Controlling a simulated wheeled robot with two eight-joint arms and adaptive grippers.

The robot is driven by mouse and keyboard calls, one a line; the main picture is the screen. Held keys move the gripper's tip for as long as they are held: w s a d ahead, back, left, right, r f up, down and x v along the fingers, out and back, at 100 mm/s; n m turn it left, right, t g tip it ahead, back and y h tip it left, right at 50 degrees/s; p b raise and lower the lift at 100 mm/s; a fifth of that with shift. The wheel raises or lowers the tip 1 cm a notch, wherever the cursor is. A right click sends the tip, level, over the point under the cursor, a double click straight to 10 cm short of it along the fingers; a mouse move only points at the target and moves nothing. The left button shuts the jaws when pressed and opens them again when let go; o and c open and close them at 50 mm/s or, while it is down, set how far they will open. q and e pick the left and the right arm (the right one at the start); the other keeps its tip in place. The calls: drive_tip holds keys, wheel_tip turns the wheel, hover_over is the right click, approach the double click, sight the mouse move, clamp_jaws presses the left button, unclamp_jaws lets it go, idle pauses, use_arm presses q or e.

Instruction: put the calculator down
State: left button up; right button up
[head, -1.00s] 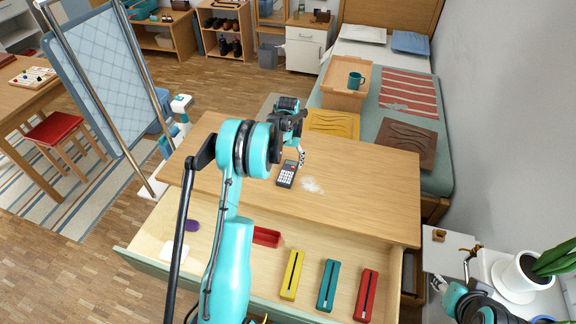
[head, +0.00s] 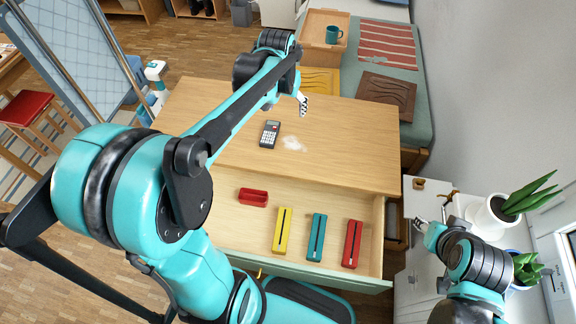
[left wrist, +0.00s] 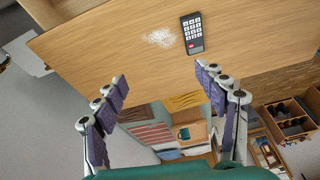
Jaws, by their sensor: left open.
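The dark calculator (head: 270,134) lies flat on the wooden desk top (head: 340,150), left of a whitish patch. It also shows in the left wrist view (left wrist: 191,33), with pale keys and one red key. My left gripper (head: 303,104) is above the far part of the desk, apart from the calculator. In the left wrist view its fingers (left wrist: 162,84) are spread wide with nothing between them. My right gripper (head: 421,226) is at the right by the white surface, away from the desk; its fingers are too small to read.
The open drawer (head: 370,205) below the desk top holds a red tray (head: 253,197) and yellow, teal and red long boxes. A whitish patch (head: 293,143) lies beside the calculator. A potted plant (head: 492,216) stands at the right. Most of the desk top is clear.

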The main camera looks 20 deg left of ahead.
use_arm(q)
drive_tip(key=s+d+t, duration=0.2)
drive_tip(key=s+d, duration=0.2)
drive_tip(key=s, duration=0.5)
drive_tip(key=s+d+f+m+t, duration=0.1)
drive_tip(key=s+d+t, duration=0.1)
drive_tip(key=s+d, duration=0.3)
drive_tip(key=s, duration=0.4)
drive_tip(key=shift+d+h, duration=0.2)
drive_tip(key=shift+h, duration=0.1)
drive_tip(key=shift+s+f, duration=0.1)
